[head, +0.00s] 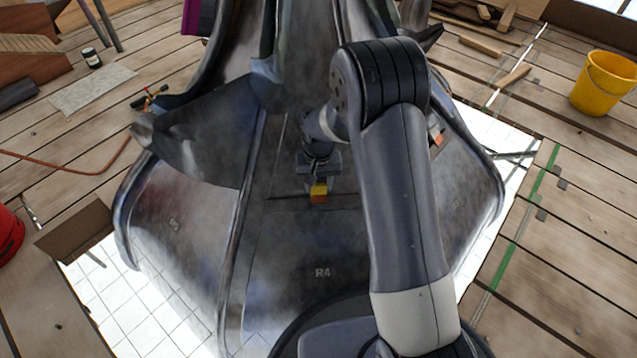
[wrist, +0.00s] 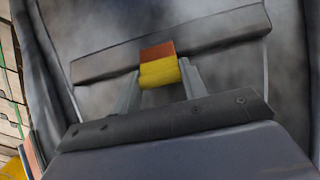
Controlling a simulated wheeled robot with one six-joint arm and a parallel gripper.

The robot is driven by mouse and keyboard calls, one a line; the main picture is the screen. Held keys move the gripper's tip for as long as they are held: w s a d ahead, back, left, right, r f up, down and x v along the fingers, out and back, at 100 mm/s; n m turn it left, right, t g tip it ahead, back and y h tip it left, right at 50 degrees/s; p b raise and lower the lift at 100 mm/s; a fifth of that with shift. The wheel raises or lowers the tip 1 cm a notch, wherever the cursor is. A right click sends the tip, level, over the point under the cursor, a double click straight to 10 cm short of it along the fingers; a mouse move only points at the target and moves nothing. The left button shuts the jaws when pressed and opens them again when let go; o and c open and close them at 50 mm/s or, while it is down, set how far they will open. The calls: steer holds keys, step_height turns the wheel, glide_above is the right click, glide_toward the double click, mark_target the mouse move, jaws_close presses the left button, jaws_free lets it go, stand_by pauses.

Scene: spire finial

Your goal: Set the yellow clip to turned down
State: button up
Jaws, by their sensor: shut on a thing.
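The yellow clip (head: 319,190) is a small block on the dark metal panel marked R4, at a dark horizontal seam. An orange-red part joins it, below the yellow in the head view and on its far side in the wrist view. In the wrist view the yellow clip (wrist: 160,75) lies between the two grey fingers of my gripper (wrist: 160,68), which are shut on it. In the head view my gripper (head: 319,180) reaches down to the clip from above. Its fingers are small and partly dark there. The clip's underside is hidden.
Another small orange piece (head: 437,138) sits on the right-hand panel. Raised ribs flank the R4 panel, and a flared metal leaf (head: 200,140) juts out at left. A yellow bucket (head: 606,84) stands far right on the planks. A red bucket (head: 8,235) is at the left edge.

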steer(key=shift+w+r+g+p, duration=0.2)
steer(key=shift+g+p, duration=0.1)
steer(key=shift+p, duration=0.45)
steer(key=shift+w+f+g+p, duration=0.1)
steer(key=shift+w+g+p, duration=0.15)
steer(key=shift+g+p, duration=0.5)
steer(key=shift+w+f+g+p, duration=0.7)
steer(key=shift+g+p, duration=0.45)
steer(key=shift+p, duration=0.3)
steer(key=o, duration=1)
steer(key=p+v, duration=0.3)
steer(key=v, duration=0.7)
steer(key=shift+w+r, duration=0.25)
steer(key=shift+r, duration=0.1)
